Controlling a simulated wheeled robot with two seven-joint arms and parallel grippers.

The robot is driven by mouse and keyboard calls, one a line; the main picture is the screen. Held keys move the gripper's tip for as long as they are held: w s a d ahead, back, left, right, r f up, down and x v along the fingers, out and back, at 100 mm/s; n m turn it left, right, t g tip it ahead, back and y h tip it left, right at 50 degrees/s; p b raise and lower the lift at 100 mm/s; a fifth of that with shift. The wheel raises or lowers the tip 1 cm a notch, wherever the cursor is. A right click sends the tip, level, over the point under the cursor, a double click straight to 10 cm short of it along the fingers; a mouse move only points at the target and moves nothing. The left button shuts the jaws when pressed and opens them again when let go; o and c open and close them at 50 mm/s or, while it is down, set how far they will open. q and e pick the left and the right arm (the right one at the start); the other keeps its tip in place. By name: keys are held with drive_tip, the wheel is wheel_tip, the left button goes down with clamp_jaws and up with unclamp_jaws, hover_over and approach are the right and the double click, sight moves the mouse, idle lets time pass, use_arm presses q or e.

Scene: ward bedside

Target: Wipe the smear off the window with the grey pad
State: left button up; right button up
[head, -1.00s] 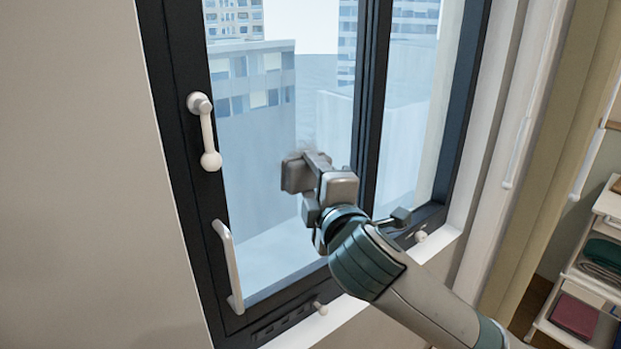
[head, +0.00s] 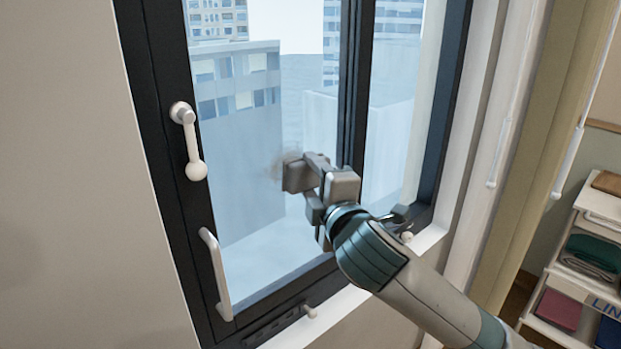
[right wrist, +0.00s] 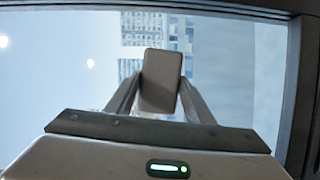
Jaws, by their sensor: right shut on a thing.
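My right gripper (head: 318,170) is shut on the grey pad (head: 296,177) and holds it up against, or very close to, the window glass (head: 245,190); I cannot tell if it touches. A faint brownish smear (head: 277,167) shows on the glass just left of the pad; the pad may hide part of it. In the right wrist view the pad (right wrist: 162,80) stands upright between the two fingers, with the glass behind. The smear cannot be made out there. My left gripper is not in view.
The dark window frame (head: 157,130) carries a white lever handle (head: 190,145) and a white pull bar (head: 217,275). A pale sill (head: 345,310) runs below. A curtain (head: 530,130) and a shelf cart (head: 575,240) with folded cloths stand at right.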

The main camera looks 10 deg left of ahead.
drive_tip(key=shift+w+d+p, duration=0.25)
drive_tip(key=shift+w+d, duration=0.25)
drive_tip(key=shift+w, duration=0.2)
drive_tip(key=shift+w+d+p, duration=0.25)
drive_tip(key=shift+w+d, duration=0.25)
drive_tip(key=shift+w, duration=0.15)
drive_tip(key=shift+p, duration=0.3)
drive_tip(key=shift+s+a+p, duration=0.65)
drive_tip(key=shift+s+a, duration=0.4)
drive_tip(key=shift+s, duration=0.3)
drive_tip(key=shift+s+a, duration=0.1)
